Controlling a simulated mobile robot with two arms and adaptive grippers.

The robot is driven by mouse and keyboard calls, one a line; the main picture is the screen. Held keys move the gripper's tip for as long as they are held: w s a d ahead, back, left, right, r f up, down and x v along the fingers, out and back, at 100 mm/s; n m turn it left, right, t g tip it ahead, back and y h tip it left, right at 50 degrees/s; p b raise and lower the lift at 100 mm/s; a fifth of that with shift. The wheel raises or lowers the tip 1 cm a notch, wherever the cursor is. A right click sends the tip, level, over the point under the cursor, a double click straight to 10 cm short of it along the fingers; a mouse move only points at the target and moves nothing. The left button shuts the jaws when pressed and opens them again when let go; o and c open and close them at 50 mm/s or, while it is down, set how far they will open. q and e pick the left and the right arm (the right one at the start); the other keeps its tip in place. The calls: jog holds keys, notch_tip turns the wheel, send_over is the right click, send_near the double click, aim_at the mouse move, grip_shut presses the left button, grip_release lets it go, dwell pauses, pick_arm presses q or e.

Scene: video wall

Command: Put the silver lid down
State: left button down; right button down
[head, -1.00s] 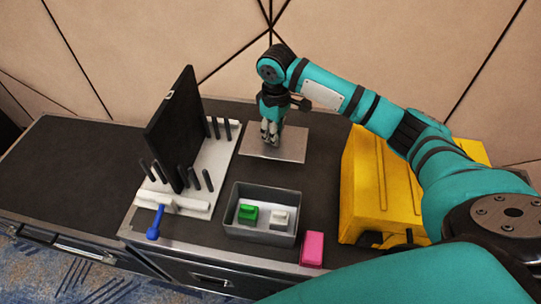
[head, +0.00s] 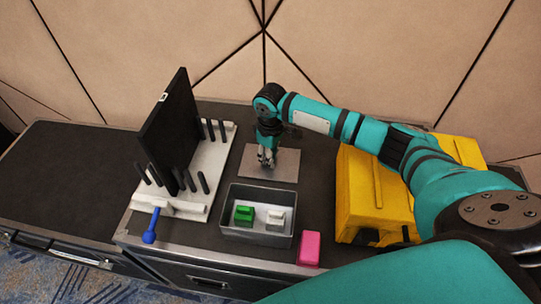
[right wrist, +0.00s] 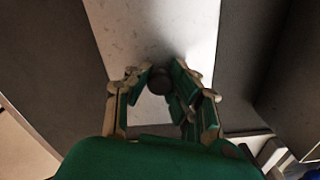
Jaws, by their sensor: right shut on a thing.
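The silver lid (head: 285,168) is a flat rectangular plate over the dark case top, just behind the grey bin. My right gripper (head: 267,161) points down at its middle and is shut on the lid's small round knob. In the right wrist view the lid (right wrist: 150,25) runs as a pale strip past the fingers (right wrist: 160,82), with the dark knob between them. I cannot tell whether the lid touches the case top. My left gripper is not in view.
The grey bin (head: 231,234) holds a green block (head: 244,214) and a white block (head: 276,217). A pink block (head: 309,248) stands beside it. A white rack (head: 215,160) with a black panel (head: 170,135) is left, with a blue tool (head: 152,226). A yellow case (head: 372,195) is right.

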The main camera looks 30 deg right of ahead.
jog(key=c, duration=1.2)
grip_release()
jog(key=shift+f, duration=0.1)
notch_tip(320, 180, up, 12)
jog(key=shift+r, duration=0.2)
